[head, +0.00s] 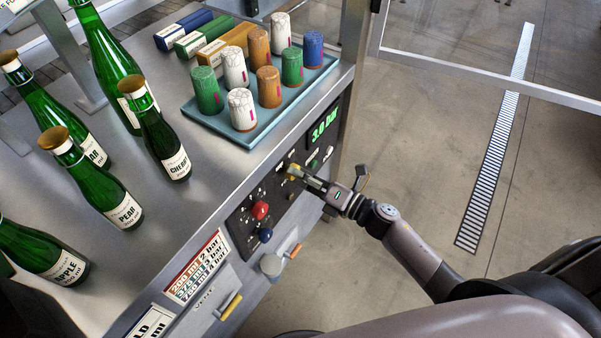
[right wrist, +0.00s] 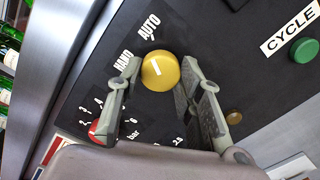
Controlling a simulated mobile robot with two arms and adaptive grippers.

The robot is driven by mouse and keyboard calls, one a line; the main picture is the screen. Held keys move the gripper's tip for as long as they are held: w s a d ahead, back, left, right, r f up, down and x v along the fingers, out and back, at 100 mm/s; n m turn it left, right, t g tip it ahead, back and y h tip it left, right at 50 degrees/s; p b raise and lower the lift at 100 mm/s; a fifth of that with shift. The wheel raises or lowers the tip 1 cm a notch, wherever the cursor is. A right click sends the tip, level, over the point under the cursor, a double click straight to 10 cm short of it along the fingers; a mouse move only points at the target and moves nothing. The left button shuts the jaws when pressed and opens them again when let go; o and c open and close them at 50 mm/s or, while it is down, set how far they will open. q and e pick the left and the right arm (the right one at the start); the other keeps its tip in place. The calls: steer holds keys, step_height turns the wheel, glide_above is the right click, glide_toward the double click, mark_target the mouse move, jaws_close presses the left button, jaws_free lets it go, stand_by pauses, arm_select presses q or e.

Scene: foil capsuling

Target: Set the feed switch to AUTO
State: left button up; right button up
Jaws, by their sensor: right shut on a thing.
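The feed switch is a round yellow knob (right wrist: 160,70) with a white line on its face, on a dark panel. The words HAND (right wrist: 123,62) and AUTO (right wrist: 149,26) are printed beside it. The white line leans slightly left of upright in the right wrist view; which word it points at is hard to tell. My right gripper (right wrist: 161,78) has one finger on each side of the knob and is shut on it. In the head view the yellow knob (head: 293,170) is at the tip of my right gripper (head: 303,175). My left gripper is not in view.
The panel also has a red knob (head: 260,210), a blue knob (head: 265,235), a green display (head: 323,124) and a green CYCLE button (right wrist: 304,51). Above, the metal table (head: 190,215) carries several green bottles and a blue tray (head: 245,142) of capsules. Open floor lies to the right.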

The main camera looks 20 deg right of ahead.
steer(key=shift+m, duration=0.6)
steer(key=o, duration=1.2)
steer(key=shift+c, duration=0.2)
steer(key=v, duration=1.2)
steer(key=shift+d+f+m, duration=0.1)
steer(key=shift+m, duration=0.2)
